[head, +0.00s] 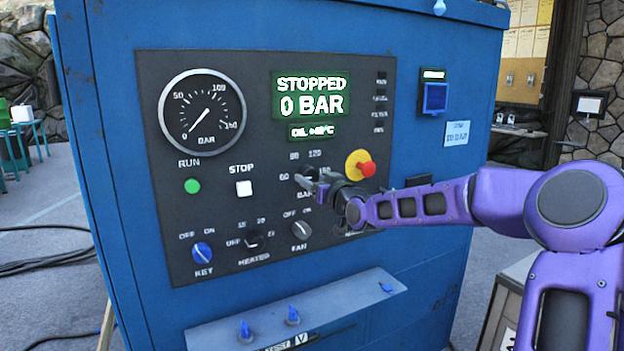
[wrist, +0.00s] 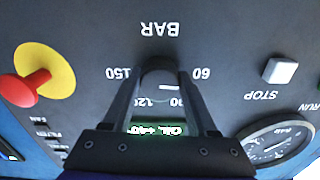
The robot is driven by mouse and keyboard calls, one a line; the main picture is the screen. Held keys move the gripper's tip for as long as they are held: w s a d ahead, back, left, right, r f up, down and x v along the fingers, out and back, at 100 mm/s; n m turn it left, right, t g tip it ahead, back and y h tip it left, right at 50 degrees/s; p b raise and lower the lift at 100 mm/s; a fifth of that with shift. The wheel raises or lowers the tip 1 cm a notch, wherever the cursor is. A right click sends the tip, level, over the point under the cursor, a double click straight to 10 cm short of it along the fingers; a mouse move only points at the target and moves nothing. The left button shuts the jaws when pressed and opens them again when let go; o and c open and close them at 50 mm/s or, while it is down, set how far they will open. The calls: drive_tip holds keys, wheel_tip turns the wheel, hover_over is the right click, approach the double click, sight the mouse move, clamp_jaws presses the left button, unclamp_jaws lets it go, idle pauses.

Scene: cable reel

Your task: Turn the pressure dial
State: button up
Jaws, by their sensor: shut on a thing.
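The pressure dial (head: 309,171) is a dark round knob on the panel, with the numbers 60, 90, 120 and 150 around it and BAR below. In the wrist view, which shows the panel upside down, the dial (wrist: 160,77) sits between my two fingers. A short white mark shows on its face, toward the 60 side. My gripper (head: 312,182) is shut on the dial, one finger on each side, as the wrist view also shows (wrist: 163,84). My gripper partly hides the dial in the head view. The display (head: 312,96) reads STOPPED, 0 BAR.
A red emergency button (head: 366,168) on a yellow plate stands out right of the dial. The white stop button (head: 244,188), green run button (head: 192,186), gauge (head: 202,113), and key (head: 203,252), heater and fan (head: 301,231) knobs are nearby. A ledge (head: 300,310) juts out below.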

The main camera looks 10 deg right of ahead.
drive_tip(key=m+p, duration=0.1)
drive_tip(key=m, duration=0.4)
drive_tip(key=shift+r+p, duration=0.1)
drive_tip(key=shift+p, duration=0.2)
drive_tip(key=m, duration=0.5)
drive_tip(key=shift+a+m, duration=0.1)
drive_tip(key=shift+m, duration=0.2)
drive_tip(key=o, duration=1.4)
drive_tip(key=shift+s, duration=0.1)
drive_tip(key=p+v, duration=0.1)
drive_tip(key=v, duration=1.6)
drive_tip(key=shift+s+p, duration=0.15)
drive_tip(key=shift+p, duration=0.25)
